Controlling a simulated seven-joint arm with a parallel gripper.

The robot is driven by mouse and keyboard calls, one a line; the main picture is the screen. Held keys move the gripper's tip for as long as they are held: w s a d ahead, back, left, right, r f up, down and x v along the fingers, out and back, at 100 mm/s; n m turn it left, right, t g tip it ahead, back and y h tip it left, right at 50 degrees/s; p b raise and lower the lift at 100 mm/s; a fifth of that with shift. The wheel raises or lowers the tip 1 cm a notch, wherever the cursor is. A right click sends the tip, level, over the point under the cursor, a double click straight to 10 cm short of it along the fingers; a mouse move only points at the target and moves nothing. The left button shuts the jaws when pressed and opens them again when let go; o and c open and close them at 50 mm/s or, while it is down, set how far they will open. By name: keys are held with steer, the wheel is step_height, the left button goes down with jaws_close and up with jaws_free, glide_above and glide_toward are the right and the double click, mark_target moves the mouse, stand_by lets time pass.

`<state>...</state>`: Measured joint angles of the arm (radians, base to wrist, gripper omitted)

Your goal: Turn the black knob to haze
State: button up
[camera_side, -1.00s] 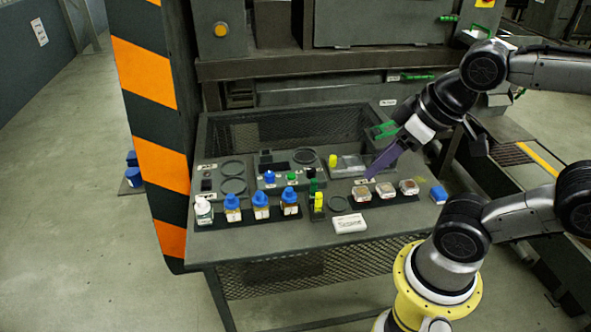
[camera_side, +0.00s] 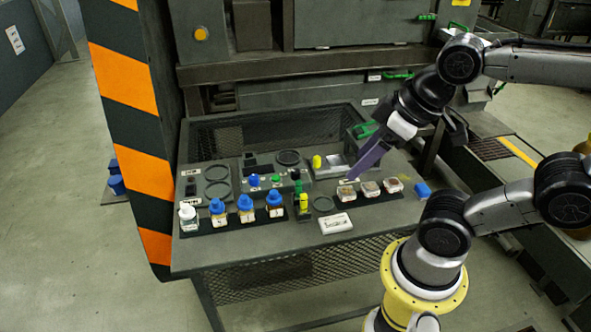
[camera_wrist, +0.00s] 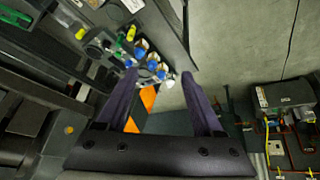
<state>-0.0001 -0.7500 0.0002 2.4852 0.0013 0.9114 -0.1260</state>
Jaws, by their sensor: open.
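The control panel (camera_side: 268,186) lies in the middle of the bench in the side view. It carries a blue control (camera_side: 253,180), a green control (camera_side: 276,181) and small dark parts. I cannot tell which dark part is the black knob, and no haze label is readable. My gripper (camera_side: 363,172) hangs above the bench's right side, to the right of the panel, its purple fingers pointing down and left. In the wrist view the two fingers (camera_wrist: 159,76) are spread wide with nothing between them. My gripper appears apart from the panel.
Several blue-capped bottles (camera_side: 246,209) and a white-capped bottle (camera_side: 188,217) stand along the front left. Several small clear containers (camera_side: 370,188) sit below my gripper. A white labelled block (camera_side: 336,223) lies near the front edge. An orange-striped column (camera_side: 130,125) flanks the bench's left side.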

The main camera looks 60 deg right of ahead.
steer(key=w+r+n, duration=0.2)
steer(key=w+r, duration=0.1)
steer(key=r, duration=0.1)
steer(key=n+g, duration=0.2)
steer(key=g, duration=0.4)
glide_above(296, 171)
step_height(296, 171, down, 17)
steer(key=shift+y, duration=0.3)
step_height(296, 171, down, 14)
steer(key=shift+r, duration=0.15)
steer(key=shift+c, duration=0.3)
jaws_close()
